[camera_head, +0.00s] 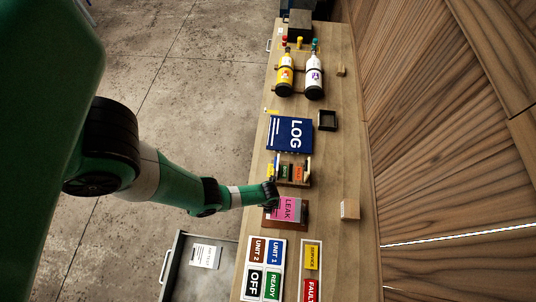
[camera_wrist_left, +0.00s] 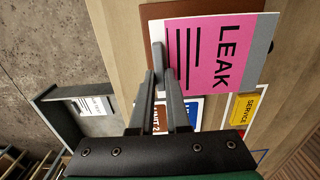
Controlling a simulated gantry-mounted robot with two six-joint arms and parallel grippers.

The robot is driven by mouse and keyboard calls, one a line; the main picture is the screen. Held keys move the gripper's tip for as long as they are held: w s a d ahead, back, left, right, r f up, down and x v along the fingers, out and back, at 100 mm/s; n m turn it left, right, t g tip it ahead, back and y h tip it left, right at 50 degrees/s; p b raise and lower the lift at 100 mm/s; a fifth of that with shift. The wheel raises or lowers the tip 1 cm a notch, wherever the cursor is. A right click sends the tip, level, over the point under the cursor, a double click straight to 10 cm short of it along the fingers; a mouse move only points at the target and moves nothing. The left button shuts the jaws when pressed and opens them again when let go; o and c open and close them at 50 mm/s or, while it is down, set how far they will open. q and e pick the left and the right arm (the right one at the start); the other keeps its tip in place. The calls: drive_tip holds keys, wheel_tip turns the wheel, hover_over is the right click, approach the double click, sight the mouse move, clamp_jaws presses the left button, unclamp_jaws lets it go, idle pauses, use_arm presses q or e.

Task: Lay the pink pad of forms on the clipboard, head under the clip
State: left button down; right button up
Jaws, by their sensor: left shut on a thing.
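The pink pad of forms (camera_head: 284,208), marked LEAK, lies over the brown clipboard (camera_head: 304,222) on the bench. My left gripper (camera_head: 270,194) is shut on the pad's left edge. In the left wrist view, the fingers (camera_wrist_left: 160,62) pinch that edge of the pad (camera_wrist_left: 205,58). The clipboard's brown board (camera_wrist_left: 155,12) shows beyond the pad's upper left corner. A grey strip runs along the pad's right edge, beside the word LEAK; I cannot tell whether it is the pad's head or the clip. Whether the pad touches the board is unclear. My right gripper is not in view.
A blue LOG book (camera_head: 290,134) and a rack of coloured tags (camera_head: 294,171) lie beyond the clipboard. Sign plates (camera_head: 265,268) lie on the near side. A wooden block (camera_head: 349,209) stands to the right. An open drawer (camera_head: 180,275) juts out at the lower left.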

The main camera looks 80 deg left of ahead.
use_arm(q)
drive_tip(key=shift+s+d, duration=0.1)
drive_tip(key=shift+f, duration=0.1)
wheel_tip(320, 180, down, 6)
drive_tip(key=b, duration=0.6)
drive_tip(key=shift+f, duration=0.25)
drive_tip(key=shift+f+b, duration=0.7)
drive_tip(key=shift+b, duration=0.25)
idle(0.9)
drive_tip(key=c, duration=0.8)
unclamp_jaws()
